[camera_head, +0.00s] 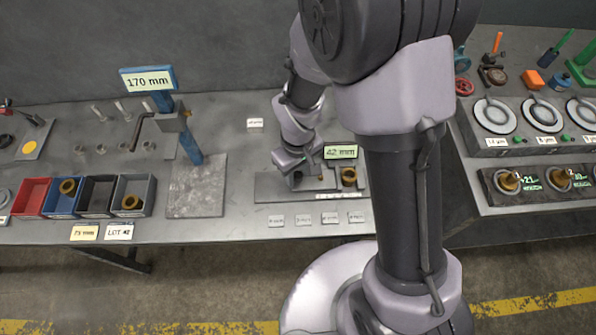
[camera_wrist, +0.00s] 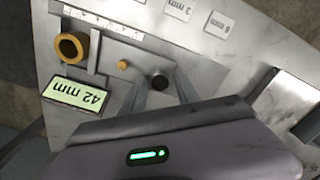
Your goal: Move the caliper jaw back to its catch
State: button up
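A dark round knob (camera_wrist: 160,81), apparently on the sliding jaw, stands beside a small brass pin (camera_wrist: 122,65). My gripper (camera_wrist: 163,86) is over the caliper, its fingers apart on either side of the knob. Whether they touch it cannot be told. The gripper partly hides the jaw in the head view (camera_head: 300,163).
Small label cards (camera_head: 303,220) lie in front of the caliper. A blue height gauge reading "170 mm" (camera_head: 148,80) stands left on a grey plate (camera_head: 196,200). Coloured bins (camera_head: 32,195) are farther left. Another bench with dials (camera_head: 495,116) is at right.

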grip_shut()
dwell(1.2)
